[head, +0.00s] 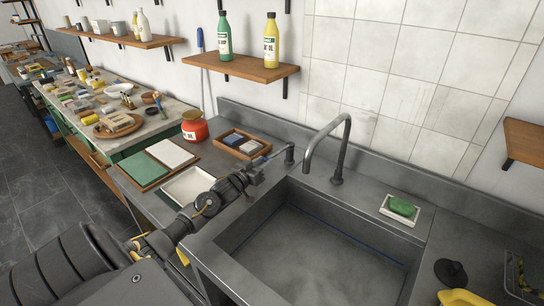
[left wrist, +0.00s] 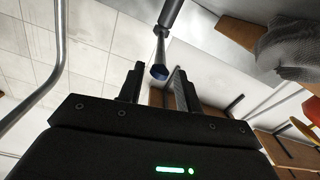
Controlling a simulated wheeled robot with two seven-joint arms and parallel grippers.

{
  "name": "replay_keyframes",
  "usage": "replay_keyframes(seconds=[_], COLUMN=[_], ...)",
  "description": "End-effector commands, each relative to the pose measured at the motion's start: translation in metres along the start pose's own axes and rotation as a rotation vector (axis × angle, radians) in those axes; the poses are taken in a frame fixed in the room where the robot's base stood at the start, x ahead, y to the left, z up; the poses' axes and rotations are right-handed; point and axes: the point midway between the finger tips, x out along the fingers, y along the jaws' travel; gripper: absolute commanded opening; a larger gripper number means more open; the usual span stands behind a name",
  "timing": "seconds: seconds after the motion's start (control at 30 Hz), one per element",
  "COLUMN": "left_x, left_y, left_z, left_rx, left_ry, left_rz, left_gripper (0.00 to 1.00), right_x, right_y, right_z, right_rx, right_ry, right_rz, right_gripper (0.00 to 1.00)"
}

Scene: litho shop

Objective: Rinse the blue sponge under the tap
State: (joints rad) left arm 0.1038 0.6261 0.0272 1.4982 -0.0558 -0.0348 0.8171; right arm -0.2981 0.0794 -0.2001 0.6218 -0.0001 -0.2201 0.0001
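A blue sponge (head: 232,139) lies in a wooden tray (head: 221,148) on the counter, left of the tap. The grey tap (head: 346,135) arches over the sink (head: 320,255). No water shows from it. My left gripper (head: 259,168) is at the sink's left back corner, close to the lever. My right gripper is out of view.
A green block in a white dish (head: 387,212) sits right of the tap. A dark round object (head: 450,273) and yellow items (head: 460,298) lie at the front right. A red jar (head: 194,128), a white tray (head: 182,187) and a green board (head: 142,168) crowd the left counter.

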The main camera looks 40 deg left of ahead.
Motion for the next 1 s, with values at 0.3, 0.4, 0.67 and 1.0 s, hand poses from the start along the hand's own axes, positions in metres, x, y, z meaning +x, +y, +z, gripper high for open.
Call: replay_keyframes(seconds=[0.3,0.4,0.67,1.0], left_x=[0.044,0.049,0.051,0.051], left_y=[0.001,0.001,0.001,0.001], left_z=[0.000,0.000,0.001,0.001], left_rx=[-0.001,0.000,0.000,0.000], left_ry=[0.000,-0.001,0.000,0.000], left_rz=[0.000,0.000,0.001,0.002], left_gripper=[0.35,0.35,0.35,0.00], right_x=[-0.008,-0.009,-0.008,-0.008], right_y=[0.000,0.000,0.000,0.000], right_z=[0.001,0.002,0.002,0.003], right_rx=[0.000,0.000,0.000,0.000], right_ry=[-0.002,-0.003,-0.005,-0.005], right_rz=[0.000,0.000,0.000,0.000], right_gripper=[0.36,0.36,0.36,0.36])
